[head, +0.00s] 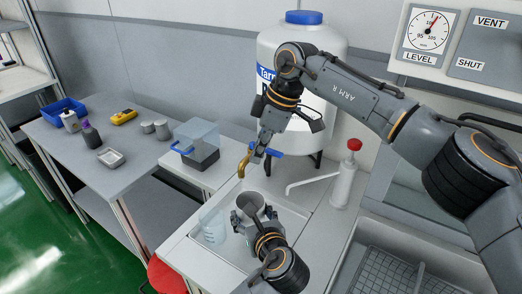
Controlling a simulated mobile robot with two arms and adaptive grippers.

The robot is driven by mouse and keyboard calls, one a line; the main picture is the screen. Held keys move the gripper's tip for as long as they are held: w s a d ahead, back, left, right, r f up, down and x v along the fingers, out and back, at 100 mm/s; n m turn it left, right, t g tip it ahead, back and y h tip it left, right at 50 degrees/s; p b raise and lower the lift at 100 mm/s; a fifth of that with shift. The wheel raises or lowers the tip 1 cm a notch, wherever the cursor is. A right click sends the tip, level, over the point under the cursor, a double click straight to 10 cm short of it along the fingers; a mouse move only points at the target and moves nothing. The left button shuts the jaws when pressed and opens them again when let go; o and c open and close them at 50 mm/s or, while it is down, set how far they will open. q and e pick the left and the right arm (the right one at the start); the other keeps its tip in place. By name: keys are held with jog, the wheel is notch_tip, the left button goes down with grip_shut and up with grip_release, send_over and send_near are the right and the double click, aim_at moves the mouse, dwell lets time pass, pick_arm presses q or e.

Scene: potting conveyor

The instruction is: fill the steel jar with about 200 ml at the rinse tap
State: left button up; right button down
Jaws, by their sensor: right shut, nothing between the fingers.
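The steel jar (250,203) is upright with its open mouth facing up, below the brass rinse tap (244,164). My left gripper (247,217) is closed around the jar's side. The jar's inside is too small to show any water level. My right gripper (264,153) is shut and empty beside the tap's blue lever (274,152), in front of the white tank. I cannot tell whether it touches the lever, or whether water is running.
A clear measuring jug (212,229) stands left of the jar. A white pump bottle (343,178) with a red top stands to the right. The white tank (335,88) is behind. A clear-topped box (196,145) is at left; a sink (383,272) is lower right.

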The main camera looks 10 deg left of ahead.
notch_tip(320, 180, up, 9)
jog(key=w, duration=0.3)
jog(key=shift+d+f, duration=0.2)
jog(key=shift+d, duration=0.25)
jog(key=shift+r, duration=0.1)
